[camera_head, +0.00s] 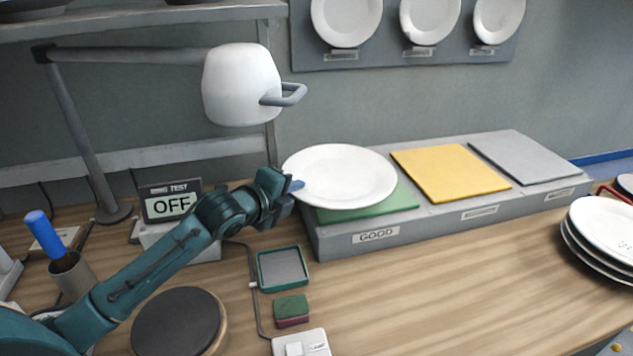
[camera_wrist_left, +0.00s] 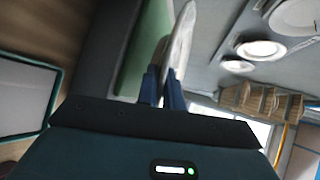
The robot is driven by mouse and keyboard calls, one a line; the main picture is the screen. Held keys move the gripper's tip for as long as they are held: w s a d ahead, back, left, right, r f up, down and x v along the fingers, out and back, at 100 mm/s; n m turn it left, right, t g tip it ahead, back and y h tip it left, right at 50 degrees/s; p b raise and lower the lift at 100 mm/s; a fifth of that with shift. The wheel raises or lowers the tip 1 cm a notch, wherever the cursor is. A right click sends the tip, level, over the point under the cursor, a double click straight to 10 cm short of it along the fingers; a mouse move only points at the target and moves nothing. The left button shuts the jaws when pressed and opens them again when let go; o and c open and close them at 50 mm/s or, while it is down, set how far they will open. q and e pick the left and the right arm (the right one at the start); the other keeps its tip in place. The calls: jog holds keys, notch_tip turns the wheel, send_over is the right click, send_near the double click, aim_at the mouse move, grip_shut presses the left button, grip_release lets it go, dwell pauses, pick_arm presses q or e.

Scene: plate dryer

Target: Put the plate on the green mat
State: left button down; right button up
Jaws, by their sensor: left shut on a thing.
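A white plate (camera_head: 341,174) is over the green mat (camera_head: 372,207), which lies on the grey block at the "GOOD" label. My left gripper (camera_head: 293,186) is shut on the plate's left rim. In the left wrist view the plate (camera_wrist_left: 180,45) shows edge-on between the fingertips (camera_wrist_left: 163,88), beside the green mat (camera_wrist_left: 146,45), with a gap between them near the gripper. I cannot tell whether the far rim touches the mat. The plate hides much of the mat in the head view. My right gripper is not in view.
A yellow mat (camera_head: 450,172) and a grey mat (camera_head: 524,159) lie bare further right on the block (camera_head: 450,222). Stacked plates (camera_head: 604,229) stand at the right. A lamp (camera_head: 241,85) hangs at the upper left. A green tray (camera_head: 283,267) and sponge (camera_head: 291,310) lie in front.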

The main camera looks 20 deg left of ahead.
aim_at(315, 186)
pick_arm(q)
jog(key=w, duration=0.2)
jog(key=w+d, duration=0.1)
jog(key=w, duration=0.2)
jog(key=w+d, duration=0.1)
jog(key=w, duration=0.1)
jog(key=shift+w+r+p, duration=0.1)
jog(key=shift+w+p, duration=0.3)
jog(key=shift+f, duration=1.7)
jog(key=shift+f, duration=0.15)
jog(key=c, duration=1.9)
grip_release()
jog(key=shift+s+f, duration=0.1)
jog(key=shift+f, duration=0.05)
jog(key=shift+o, duration=0.4)
